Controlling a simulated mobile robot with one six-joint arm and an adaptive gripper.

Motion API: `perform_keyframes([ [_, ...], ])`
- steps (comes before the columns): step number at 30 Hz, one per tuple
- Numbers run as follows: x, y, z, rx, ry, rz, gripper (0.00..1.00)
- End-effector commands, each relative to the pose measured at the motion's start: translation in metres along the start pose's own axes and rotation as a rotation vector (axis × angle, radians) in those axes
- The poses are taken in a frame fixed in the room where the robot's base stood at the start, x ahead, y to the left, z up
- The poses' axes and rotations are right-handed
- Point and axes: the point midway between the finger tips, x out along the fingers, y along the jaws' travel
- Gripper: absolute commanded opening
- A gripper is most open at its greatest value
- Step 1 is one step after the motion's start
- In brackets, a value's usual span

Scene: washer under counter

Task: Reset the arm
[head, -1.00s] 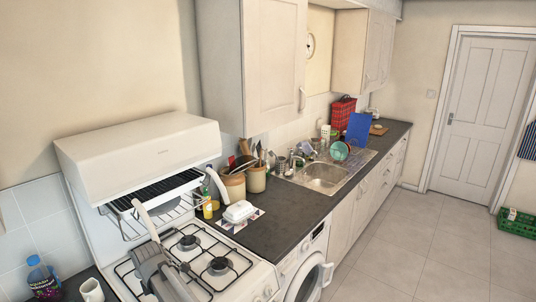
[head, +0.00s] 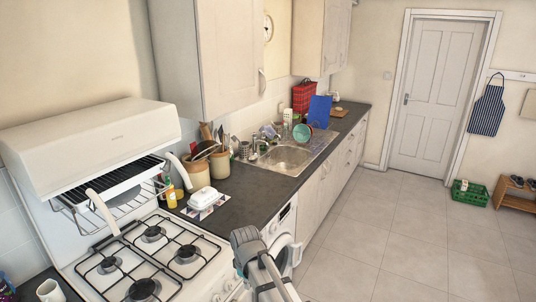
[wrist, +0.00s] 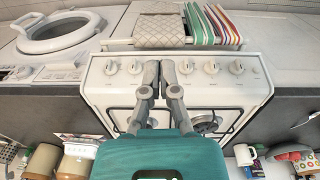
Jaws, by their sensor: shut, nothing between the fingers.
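My gripper (wrist: 161,70) shows in the wrist view with its two grey fingers close together and nothing between them. It is in front of the white stove's knob panel (wrist: 220,68), apart from it as far as I can tell. In the head view a grey part of my arm (head: 262,265) is at the bottom, by the stove's right front corner and overlapping the washer. The white washer (head: 283,222) is under the counter; its round door (head: 294,258) sticks out and looks ajar. The door ring also shows in the wrist view (wrist: 62,46).
The hob (head: 120,236) is at lower left under a white grill hood (head: 90,140). The dark counter (head: 240,188) holds a white butter dish (head: 207,197), pots and a sink (head: 285,158). Towels (wrist: 160,30) hang on the stove front.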

Motion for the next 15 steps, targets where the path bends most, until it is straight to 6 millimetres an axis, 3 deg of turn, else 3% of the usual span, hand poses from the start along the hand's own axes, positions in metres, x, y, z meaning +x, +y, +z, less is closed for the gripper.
perform_keyframes([
  [1,0.004,0.005,0.02,0.067,-0.002,-0.002,0.0],
  [15,0.019,0.041,0.161,0.675,-0.015,-0.013,0.0],
])
